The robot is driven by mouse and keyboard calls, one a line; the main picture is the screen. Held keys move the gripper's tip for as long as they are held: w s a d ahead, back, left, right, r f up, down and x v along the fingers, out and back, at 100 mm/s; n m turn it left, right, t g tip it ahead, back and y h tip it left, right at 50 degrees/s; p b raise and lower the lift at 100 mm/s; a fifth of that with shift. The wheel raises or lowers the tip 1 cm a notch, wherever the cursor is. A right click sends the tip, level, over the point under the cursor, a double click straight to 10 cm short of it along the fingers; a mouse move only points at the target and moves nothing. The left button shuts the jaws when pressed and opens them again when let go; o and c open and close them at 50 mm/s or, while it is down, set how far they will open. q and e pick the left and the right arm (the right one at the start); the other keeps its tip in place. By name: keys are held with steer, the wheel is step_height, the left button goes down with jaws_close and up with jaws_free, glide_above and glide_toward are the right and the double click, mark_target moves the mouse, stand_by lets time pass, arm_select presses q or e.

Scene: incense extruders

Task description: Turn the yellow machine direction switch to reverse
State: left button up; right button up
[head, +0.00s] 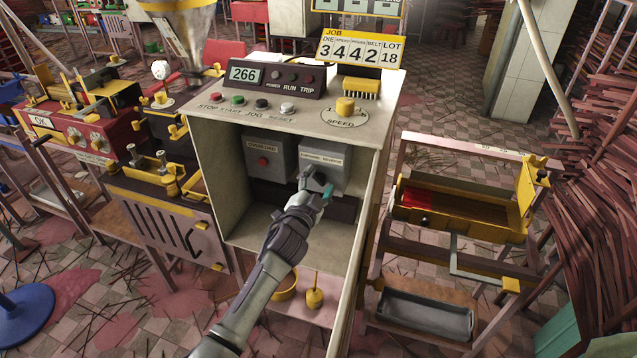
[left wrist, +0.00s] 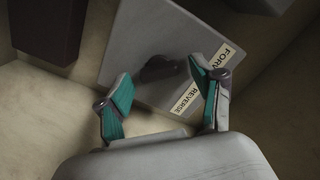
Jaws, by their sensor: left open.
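The direction switch box (head: 333,150) is a grey box inside the open cabinet, on the right, with a label strip. In the left wrist view its grey face (left wrist: 135,50) carries a dark knob (left wrist: 160,68) and a label reading "FORW..." and "REVERSE". My left gripper (head: 317,188) reaches into the cabinet in front of the box. In the left wrist view the gripper (left wrist: 160,97) has its teal-padded fingers apart, with the knob beyond and between them. I cannot tell whether a finger touches the knob or box. The right gripper is not in view.
A second grey box, the overload box (head: 268,158), with a red button sits left of the switch. The cabinet's side walls bound the arm. Above is the panel with buttons and a yellow speed knob (head: 345,106). A yellow-and-brown rack (head: 480,219) stands at right.

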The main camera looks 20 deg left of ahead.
arm_select(q)
steer(key=c, duration=1.1)
steer(key=shift+c, duration=0.2)
steer(key=shift+m, duration=0.3)
steer(key=m, duration=0.3)
steer(key=shift+f+m, duration=0.1)
steer(key=shift+m, duration=0.3)
steer(key=m, duration=0.4)
steer(key=shift+f+m, duration=0.1)
steer(key=shift+m, duration=0.2)
steer(key=m, duration=0.4)
steer(key=shift+f, duration=0.1)
steer(key=shift+f+m+p, duration=0.15)
steer(key=shift+m+p, duration=0.4)
steer(key=shift+m, duration=1.95)
